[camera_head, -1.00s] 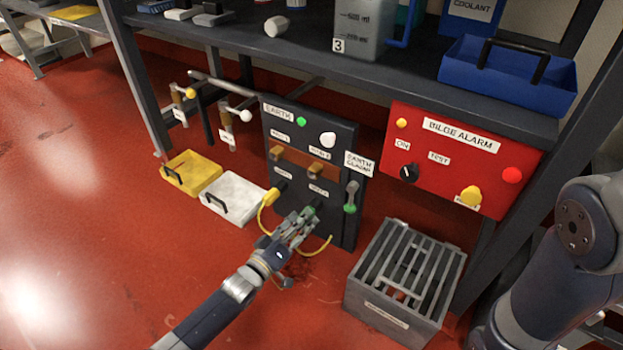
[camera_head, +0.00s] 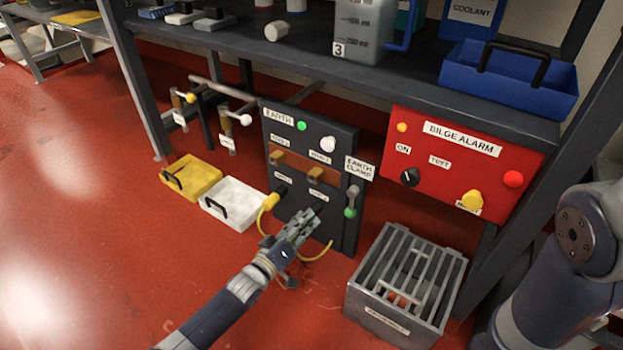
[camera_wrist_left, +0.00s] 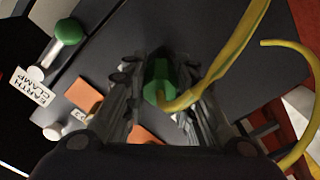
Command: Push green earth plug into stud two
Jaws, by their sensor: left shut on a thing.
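My left gripper (camera_head: 303,222) is in front of the lower part of the dark earth panel (camera_head: 345,145), by the stud two label (camera_head: 318,194). In the left wrist view its fingers (camera_wrist_left: 163,95) are shut around the green plug (camera_wrist_left: 158,78), which has a yellow lead (camera_wrist_left: 225,65) running from it. The fingers hide the plug in the head view. A dark stud end (camera_head: 319,208) shows just beyond the fingertips; I cannot tell whether the plug touches it. A yellow plug (camera_head: 270,201) sits at the stud one position to the left. My right gripper is out of view.
The earth clamp lever with a green knob (camera_head: 350,212) is right of the gripper; the knob also shows in the wrist view (camera_wrist_left: 68,31). A grey slatted crate (camera_head: 352,300) stands on the floor at right. White (camera_head: 240,212) and yellow (camera_head: 205,180) trays lie left.

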